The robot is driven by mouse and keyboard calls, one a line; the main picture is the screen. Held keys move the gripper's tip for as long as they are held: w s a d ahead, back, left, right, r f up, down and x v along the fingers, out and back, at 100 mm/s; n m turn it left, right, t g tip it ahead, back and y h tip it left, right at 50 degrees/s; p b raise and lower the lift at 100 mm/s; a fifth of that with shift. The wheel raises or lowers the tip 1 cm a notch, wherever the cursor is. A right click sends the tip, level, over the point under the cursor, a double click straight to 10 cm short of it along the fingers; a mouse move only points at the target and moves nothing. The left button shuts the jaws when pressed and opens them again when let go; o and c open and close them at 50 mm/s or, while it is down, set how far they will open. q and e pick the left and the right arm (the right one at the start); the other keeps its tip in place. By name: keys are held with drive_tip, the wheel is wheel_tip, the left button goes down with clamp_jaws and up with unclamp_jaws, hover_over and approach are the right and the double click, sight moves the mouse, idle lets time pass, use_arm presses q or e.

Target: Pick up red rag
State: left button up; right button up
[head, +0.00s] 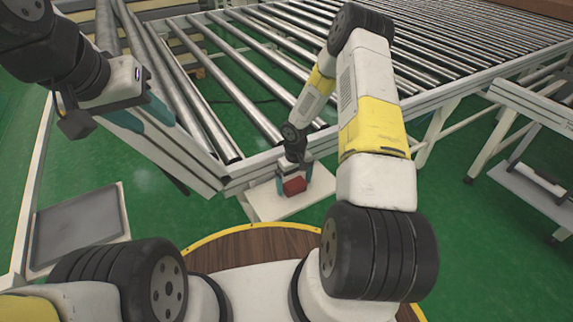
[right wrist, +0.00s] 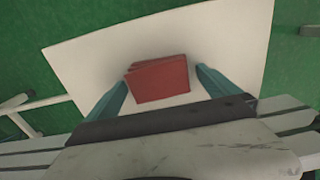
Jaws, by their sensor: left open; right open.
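The red rag (head: 294,186) is a small folded red block on a white board (head: 265,205) low beside the conveyor. In the right wrist view the rag (right wrist: 158,79) lies on the white board (right wrist: 225,40) between the two teal fingers of my right gripper (right wrist: 163,92). The fingers are apart, with a gap on each side of the rag. In the head view my right gripper (head: 293,182) reaches down over the rag. My left gripper (head: 150,115) is raised at the left, open and empty, near the conveyor's corner.
A roller conveyor (head: 235,85) with metal rollers fills the back. A grey panel (head: 78,228) stands at the left. A white frame with a low shelf (head: 535,190) stands at the right.

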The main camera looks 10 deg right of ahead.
sight(294, 183)
drive_tip(key=c, duration=1.5)
drive_tip(key=shift+c, duration=0.2)
drive_tip(key=shift+r, duration=0.1)
drive_tip(key=shift+r, duration=0.25)
wheel_tip(294, 183, up, 3)
drive_tip(key=s+a+r, duration=0.1)
drive_tip(key=s+a, duration=0.3)
drive_tip(key=s, duration=1.1)
drive_tip(key=shift+s+a+r, duration=0.15)
drive_tip(key=shift+a, duration=0.05)
